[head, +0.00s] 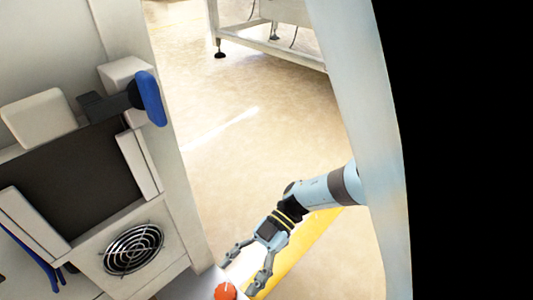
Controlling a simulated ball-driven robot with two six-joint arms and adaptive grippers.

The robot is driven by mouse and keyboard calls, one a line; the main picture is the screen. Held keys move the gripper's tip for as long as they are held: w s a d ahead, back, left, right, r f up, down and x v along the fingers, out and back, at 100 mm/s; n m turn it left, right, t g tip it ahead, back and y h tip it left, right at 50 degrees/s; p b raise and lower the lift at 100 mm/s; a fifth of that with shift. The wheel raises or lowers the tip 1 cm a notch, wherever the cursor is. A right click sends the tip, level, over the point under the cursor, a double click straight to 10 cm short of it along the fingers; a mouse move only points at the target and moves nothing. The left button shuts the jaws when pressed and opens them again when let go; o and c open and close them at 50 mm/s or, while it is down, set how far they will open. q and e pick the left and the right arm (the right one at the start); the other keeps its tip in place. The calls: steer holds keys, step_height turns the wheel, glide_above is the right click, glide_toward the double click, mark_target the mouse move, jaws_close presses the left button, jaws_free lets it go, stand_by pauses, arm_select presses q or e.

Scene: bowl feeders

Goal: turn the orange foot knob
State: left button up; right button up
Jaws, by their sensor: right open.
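The orange foot knob (225,291) is at the bottom edge of the head view, partly cut off, with a pale mark on its top. My right gripper (242,272) comes down from the right with its two fingers spread. The fingers are open and empty, just above and to the right of the knob in the picture. I cannot tell whether a fingertip touches anything. My left gripper is not in view.
A pale machine cabinet fills the left, with a round fan grille (134,249), a dark panel (70,185) and a blue handle (150,98). A frame on legs (270,42) stands at the back. The beige floor (260,130) between is clear, with a yellow strip (305,245).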

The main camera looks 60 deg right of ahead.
steer(key=w+d+r+m+t+h+p, duration=0.2)
steer(key=d+r+m+t+h+p, duration=0.15)
steer(key=r+p, duration=0.55)
steer(key=w+d+r+m+t+h+p, duration=0.2)
steer(key=d+r+m+t+h+p, duration=0.15)
steer(key=r+p, duration=0.6)
arm_select(q)
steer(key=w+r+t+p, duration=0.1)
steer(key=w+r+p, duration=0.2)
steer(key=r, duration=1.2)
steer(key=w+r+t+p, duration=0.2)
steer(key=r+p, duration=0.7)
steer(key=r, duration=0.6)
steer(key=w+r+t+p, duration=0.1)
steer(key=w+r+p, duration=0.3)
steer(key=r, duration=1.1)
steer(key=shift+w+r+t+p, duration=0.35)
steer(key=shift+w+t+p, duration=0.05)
steer(key=shift+p, duration=0.85)
arm_select(e)
steer(key=s+d+r+m+g+h, duration=0.1)
steer(key=s+r+m+g+h, duration=0.1)
steer(key=s, duration=0.6)
steer(key=s+d+r+m+g+h, duration=0.1)
steer(key=s+m+h, duration=0.3)
steer(key=s, duration=0.5)
steer(key=shift+s+d+r+g+h, duration=0.15)
steer(key=shift+d+r+g+h, duration=0.2)
steer(key=shift+r+g+h, duration=0.25)
